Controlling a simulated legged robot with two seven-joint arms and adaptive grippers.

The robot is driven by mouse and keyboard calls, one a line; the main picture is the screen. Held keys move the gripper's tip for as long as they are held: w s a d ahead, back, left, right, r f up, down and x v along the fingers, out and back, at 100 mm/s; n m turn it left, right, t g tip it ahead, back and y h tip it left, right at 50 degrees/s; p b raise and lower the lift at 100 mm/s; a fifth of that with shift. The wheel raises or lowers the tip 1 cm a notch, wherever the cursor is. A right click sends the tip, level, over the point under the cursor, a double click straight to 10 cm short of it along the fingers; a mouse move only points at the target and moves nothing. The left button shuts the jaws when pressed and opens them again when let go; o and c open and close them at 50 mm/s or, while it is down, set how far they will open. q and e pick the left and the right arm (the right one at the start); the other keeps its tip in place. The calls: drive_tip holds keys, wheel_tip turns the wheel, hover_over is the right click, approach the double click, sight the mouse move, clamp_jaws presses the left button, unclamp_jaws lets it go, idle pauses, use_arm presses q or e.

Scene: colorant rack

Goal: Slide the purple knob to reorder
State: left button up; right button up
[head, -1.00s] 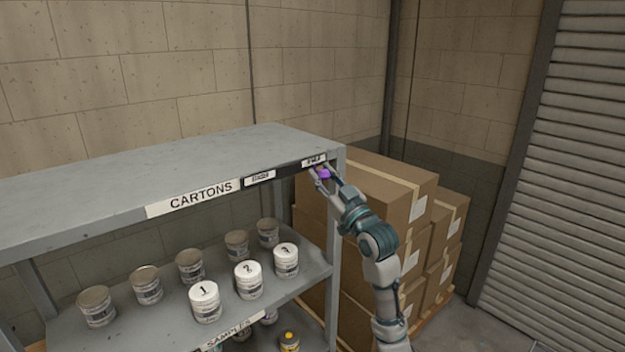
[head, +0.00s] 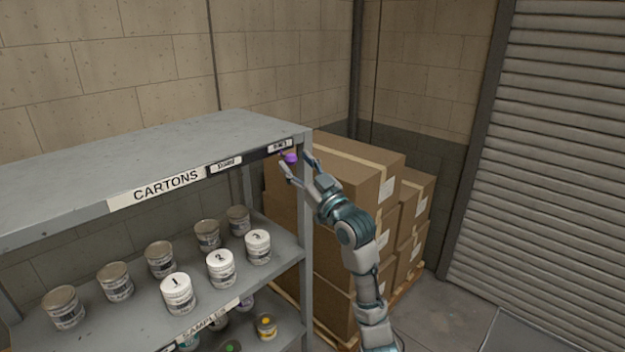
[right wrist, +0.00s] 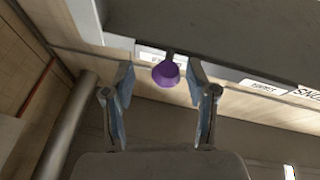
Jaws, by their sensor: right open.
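The purple knob (head: 291,157) sits on the front edge of the rack's top shelf, at the right end of a dark strip, just under the right label (head: 280,145). A second label (head: 226,164) is at the strip's left end. My right gripper (head: 298,168) is open, with its fingers just in front of the knob and to either side of it. In the right wrist view the knob (right wrist: 166,73) lies between the tips of the spread fingers, with visible gaps on both sides. My left gripper is not in view.
The grey rack's top shelf (head: 150,150) is bare. Several cans, some numbered like can 1 (head: 178,292), stand on the shelf below. Stacked cartons (head: 345,185) stand behind and right of my right arm. A roller shutter (head: 560,150) is at the far right.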

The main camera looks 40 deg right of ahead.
drive_tip(key=v, duration=1)
drive_tip(key=shift+d, duration=0.2)
drive_tip(key=shift+a, duration=0.1)
